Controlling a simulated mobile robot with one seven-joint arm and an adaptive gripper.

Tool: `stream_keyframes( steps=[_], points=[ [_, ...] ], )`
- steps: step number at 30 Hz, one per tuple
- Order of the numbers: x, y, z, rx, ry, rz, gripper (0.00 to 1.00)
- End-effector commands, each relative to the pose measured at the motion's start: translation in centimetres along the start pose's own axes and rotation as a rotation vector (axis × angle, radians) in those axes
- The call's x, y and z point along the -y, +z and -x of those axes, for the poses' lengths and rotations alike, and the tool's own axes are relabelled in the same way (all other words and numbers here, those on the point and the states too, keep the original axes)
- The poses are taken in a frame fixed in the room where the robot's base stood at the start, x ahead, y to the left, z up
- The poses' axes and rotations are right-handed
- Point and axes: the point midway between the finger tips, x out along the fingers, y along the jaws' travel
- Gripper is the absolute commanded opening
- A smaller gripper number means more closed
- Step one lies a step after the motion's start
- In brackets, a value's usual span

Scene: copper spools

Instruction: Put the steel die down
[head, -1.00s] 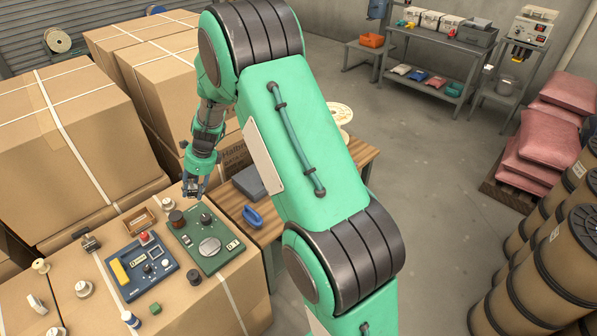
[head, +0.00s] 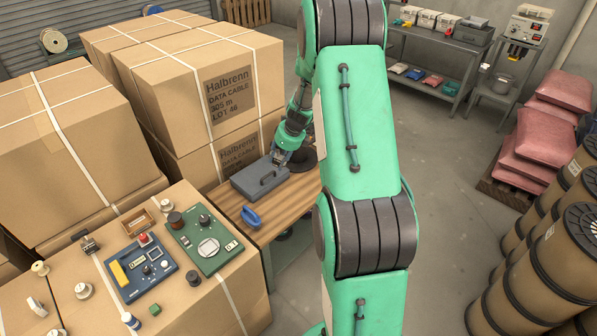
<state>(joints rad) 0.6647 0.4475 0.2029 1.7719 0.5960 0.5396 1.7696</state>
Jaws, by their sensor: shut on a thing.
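My gripper (head: 280,158) points down over the far part of the wooden table (head: 290,196), just behind the grey lidded case (head: 259,179). It is shut on the steel die, which is too small and too covered by the fingers to make out clearly. I cannot tell whether the die touches anything below it. A dark round object (head: 304,160) is just right of the gripper, partly covered by my arm.
A blue handled tool (head: 251,216) lies at the table's left front. Left of the table, a carton carries a green panel (head: 206,244), a blue panel (head: 143,267) and small parts. Tall cartons (head: 190,90) stand behind. Bare wood shows in front of the case.

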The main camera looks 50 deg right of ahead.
Motion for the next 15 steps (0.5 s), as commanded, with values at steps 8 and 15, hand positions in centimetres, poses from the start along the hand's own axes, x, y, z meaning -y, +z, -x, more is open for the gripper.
stream_keyframes(
  steps=[8,15],
  points=[
    [5.9,-5.4,2.3,0.003,-0.058,-0.135,0.00],
    [8.5,-8.2,3.4,0.003,-0.086,-0.201,0.00]
  ],
)
